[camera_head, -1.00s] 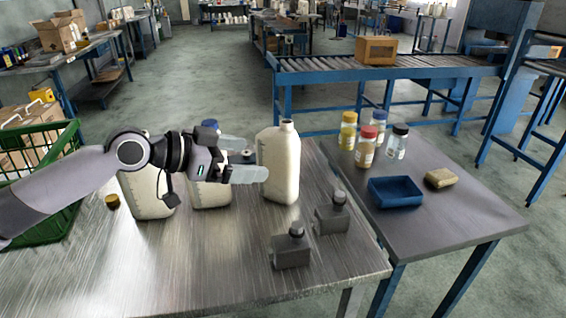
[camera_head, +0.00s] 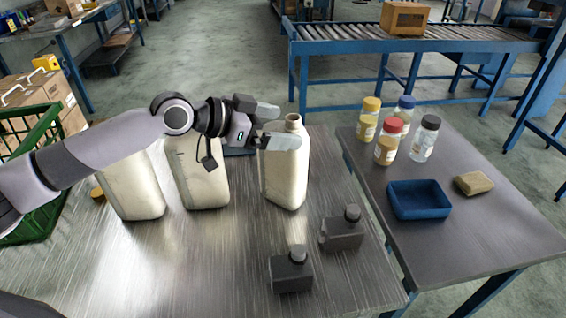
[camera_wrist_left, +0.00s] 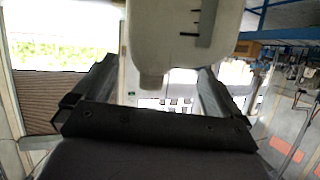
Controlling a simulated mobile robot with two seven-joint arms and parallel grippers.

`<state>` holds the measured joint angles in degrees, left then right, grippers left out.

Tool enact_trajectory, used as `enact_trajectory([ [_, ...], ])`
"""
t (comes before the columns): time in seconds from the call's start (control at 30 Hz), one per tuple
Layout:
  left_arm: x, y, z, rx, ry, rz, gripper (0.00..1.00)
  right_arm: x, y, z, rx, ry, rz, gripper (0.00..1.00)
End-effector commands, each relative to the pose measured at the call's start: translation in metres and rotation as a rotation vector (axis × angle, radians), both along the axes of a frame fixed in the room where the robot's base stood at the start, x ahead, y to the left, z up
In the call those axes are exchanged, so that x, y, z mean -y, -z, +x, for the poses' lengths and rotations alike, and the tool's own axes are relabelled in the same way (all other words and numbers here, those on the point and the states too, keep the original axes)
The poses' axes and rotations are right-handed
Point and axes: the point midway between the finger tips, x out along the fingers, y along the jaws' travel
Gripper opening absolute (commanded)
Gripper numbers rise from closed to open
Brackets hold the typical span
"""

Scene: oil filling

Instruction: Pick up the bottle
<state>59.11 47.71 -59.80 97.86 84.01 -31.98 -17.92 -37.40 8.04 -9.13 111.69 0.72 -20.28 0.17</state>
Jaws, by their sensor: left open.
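An off-white jug-like bottle (camera_head: 284,180) with an open neck stands upright on the metal table, rightmost of three similar bottles. The middle bottle (camera_head: 203,180) and the left bottle (camera_head: 133,188) stand to its left, their tops hidden by my arm. My left gripper (camera_head: 287,127) is open at the neck height of the right bottle, with its fingers pointing right; the nearer finger overlaps the bottle's upper part. In the left wrist view, a bottle (camera_wrist_left: 180,35) appears inverted, its neck between the open fingers, with no clear grip. My right gripper is not in view.
Two small dark bottles (camera_head: 291,272) (camera_head: 342,232) stand in front on the table. A side table at right holds several capped jars (camera_head: 388,142), a blue tray (camera_head: 420,214) and a tan block (camera_head: 473,183). A green crate (camera_head: 30,150) is at left.

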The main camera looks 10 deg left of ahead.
Motion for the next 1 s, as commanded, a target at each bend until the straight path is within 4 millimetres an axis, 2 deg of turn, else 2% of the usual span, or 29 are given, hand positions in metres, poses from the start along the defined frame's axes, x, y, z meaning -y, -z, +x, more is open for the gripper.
enact_trajectory([
  [0.1, 0.016, 0.003, 0.009, 0.0, 0.002, 0.0, 0.99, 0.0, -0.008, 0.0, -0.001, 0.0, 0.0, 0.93],
  [0.23, 0.027, 0.01, 0.018, -0.001, 0.001, -0.001, 0.99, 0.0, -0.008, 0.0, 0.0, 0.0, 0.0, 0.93],
  [0.57, 0.03, 0.014, 0.022, 0.002, 0.0, 0.0, 0.99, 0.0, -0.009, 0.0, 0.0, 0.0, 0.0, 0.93],
  [0.67, 0.03, 0.014, 0.022, 0.002, 0.0, 0.0, 0.7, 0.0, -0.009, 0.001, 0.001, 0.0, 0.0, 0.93],
  [0.83, 0.03, 0.015, 0.022, -0.003, -0.001, 0.002, 0.15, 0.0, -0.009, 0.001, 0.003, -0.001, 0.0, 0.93],
  [0.87, 0.03, 0.015, 0.022, -0.003, -0.001, 0.001, 0.09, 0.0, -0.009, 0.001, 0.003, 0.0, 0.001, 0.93],
  [1.0, 0.03, 0.017, 0.021, -0.006, -0.001, 0.003, 0.08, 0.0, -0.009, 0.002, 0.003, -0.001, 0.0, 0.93],
])
